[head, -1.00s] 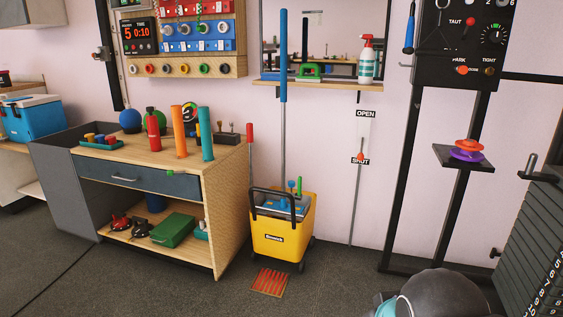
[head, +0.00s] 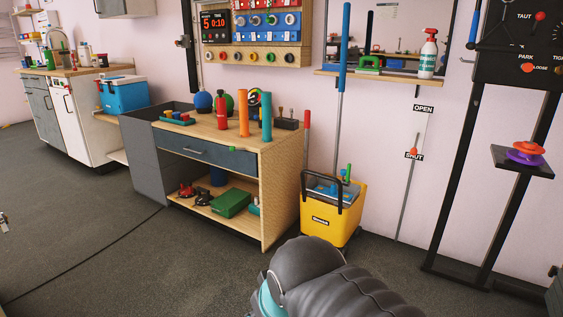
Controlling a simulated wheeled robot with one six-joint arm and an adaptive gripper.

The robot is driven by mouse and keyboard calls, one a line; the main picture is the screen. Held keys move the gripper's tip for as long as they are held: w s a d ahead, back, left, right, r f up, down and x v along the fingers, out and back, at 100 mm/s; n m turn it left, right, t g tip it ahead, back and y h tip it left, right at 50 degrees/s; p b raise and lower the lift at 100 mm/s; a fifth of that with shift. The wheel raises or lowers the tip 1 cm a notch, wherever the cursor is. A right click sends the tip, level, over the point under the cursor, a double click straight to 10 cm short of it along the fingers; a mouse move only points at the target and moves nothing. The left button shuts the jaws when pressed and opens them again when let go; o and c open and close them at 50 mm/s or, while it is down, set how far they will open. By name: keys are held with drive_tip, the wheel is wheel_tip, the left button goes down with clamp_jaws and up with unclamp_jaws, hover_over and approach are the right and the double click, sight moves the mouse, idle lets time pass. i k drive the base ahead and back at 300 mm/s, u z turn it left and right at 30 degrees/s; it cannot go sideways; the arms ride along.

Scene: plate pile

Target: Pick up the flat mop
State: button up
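The flat mop has a long upright pole with a blue upper grip (head: 345,48) and a grey lower shaft. It stands at the yellow mop bucket (head: 331,218), its foot among the things in the bucket. A flat blue piece (head: 325,190) shows in the bucket's top, partly behind the black handle; I cannot tell if it is the mop's head. My gripper is not clearly in view. A dark part of my arm fills the bottom middle, in front of the floor before the bucket.
A wooden workbench (head: 277,203) stands just left of the bucket. A red-topped stick (head: 306,135) rises between them. A wall shelf (head: 385,76) with a spray bottle (head: 428,55) is behind the mop. A black stand (head: 457,180) is at right. Floor (head: 120,245) at left is mostly clear.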

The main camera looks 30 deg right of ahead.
sight(333, 191)
drive_tip(key=u, duration=0.1)
drive_tip(key=i, duration=3.6)
drive_tip(key=z, duration=4.05)
